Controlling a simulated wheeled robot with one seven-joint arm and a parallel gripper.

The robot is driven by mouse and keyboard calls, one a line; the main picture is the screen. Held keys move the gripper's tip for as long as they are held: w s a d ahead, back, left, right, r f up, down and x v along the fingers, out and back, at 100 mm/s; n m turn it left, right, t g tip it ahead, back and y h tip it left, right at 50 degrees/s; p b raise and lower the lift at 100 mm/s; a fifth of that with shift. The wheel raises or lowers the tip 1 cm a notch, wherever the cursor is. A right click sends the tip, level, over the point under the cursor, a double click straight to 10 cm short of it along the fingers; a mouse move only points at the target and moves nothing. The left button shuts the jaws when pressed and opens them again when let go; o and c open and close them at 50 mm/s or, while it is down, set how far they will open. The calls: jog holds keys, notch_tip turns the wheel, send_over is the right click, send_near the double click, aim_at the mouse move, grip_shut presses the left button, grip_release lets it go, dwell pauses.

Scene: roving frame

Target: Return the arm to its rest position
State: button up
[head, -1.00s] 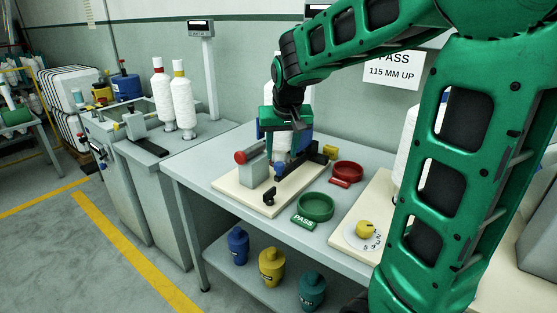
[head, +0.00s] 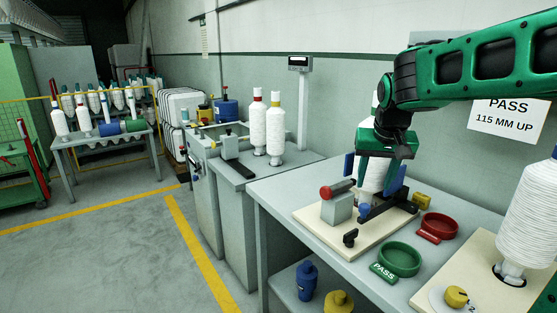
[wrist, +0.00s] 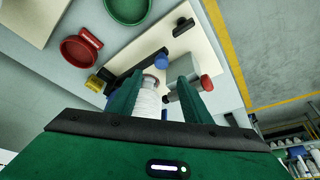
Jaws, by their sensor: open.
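My gripper (head: 374,180) is at the far end of my green arm, low over a cream board (head: 318,222) on the grey table. The wrist view shows the cone (wrist: 149,103) between the spread fingers (wrist: 157,95). I cannot tell whether either finger touches it. The gripper body hides part of the cone in the head view. My arm reaches in from the right, well extended.
A green PASS dish (head: 400,258) and a red dish (head: 440,225) lie beside the board. A large white cone (head: 536,225) stands on another board at right. Two cones (head: 275,130) stand on the left bench near a scale post (head: 304,105).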

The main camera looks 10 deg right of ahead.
jog(key=s+f+g, duration=0.1)
jog(key=s+f, duration=0.3)
jog(key=s, duration=0.5)
jog(key=s+d+f+m+g+y, duration=0.1)
jog(key=s+f, duration=0.2)
jog(key=s, duration=0.7)
jog(key=s+d+f+g+y, duration=0.1)
jog(key=s+f, duration=0.3)
jog(key=s, duration=0.6)
jog(key=shift+d+f+m+g, duration=0.3)
jog(key=shift+m+g, duration=0.1)
jog(key=shift+g, duration=0.1)
jog(key=shift+w, duration=0.1)
jog(key=shift+w+f, duration=0.25)
jog(key=shift+w, duration=0.35)
